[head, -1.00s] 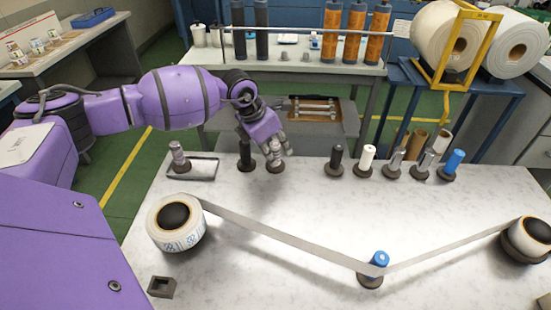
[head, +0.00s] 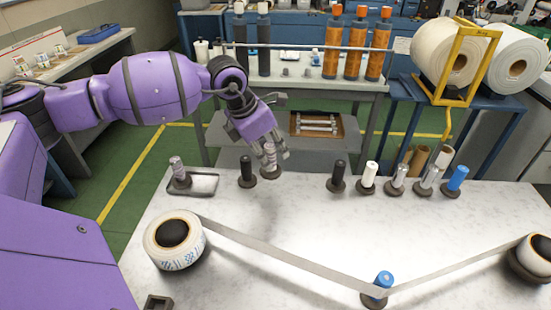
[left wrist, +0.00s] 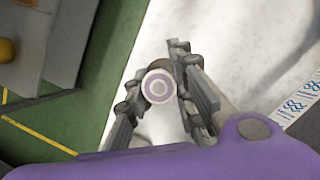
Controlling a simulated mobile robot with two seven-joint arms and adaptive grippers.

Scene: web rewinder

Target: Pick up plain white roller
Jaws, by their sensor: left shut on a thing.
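My left gripper (head: 268,150) is shut on a pale roller (head: 269,160) at the back edge of the marble table. The fingers hide much of it, so its finish is hard to tell. Its dark round foot shows below the fingers and seems slightly above the tabletop. In the left wrist view the roller's end (left wrist: 159,86), with pale and purple-grey rings, sits between the fingers (left wrist: 162,95). A separate white roller (head: 370,173) stands upright on a dark foot to the right. My right gripper is out of view.
A black roller (head: 247,166) stands just left of my gripper, near a tray (head: 205,184) with a wrapped roller (head: 178,168). Another black roller (head: 338,172), silver rollers (head: 399,176) and a blue roller (head: 456,178) stand right. A web strip (head: 285,258) crosses the front.

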